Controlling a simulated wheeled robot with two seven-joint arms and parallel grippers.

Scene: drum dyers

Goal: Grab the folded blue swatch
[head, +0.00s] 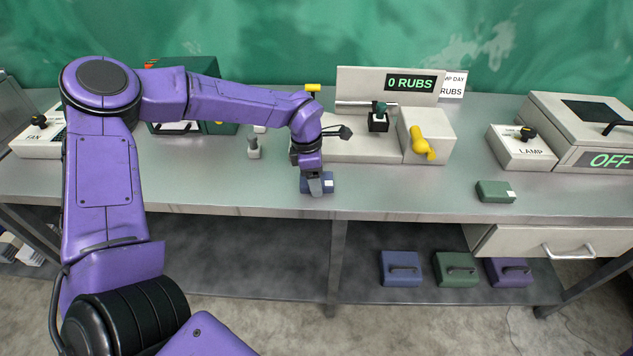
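The folded blue swatch (328,187) lies on the grey bench top near its front edge, with a small pale label on its right end. My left gripper (315,190) points down right over the swatch, its fingers in front of the swatch's left part. The fingers hide part of the swatch, and I cannot tell whether they are open or closed on it. My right gripper is not in view.
A rub tester (428,140) reading "0 RUBS" stands behind the swatch. A green swatch (495,191) lies to the right. A lamp switch box (521,148) stands farther right. Blue (400,262), green (456,264) and purple (508,268) handled cases sit on the lower shelf.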

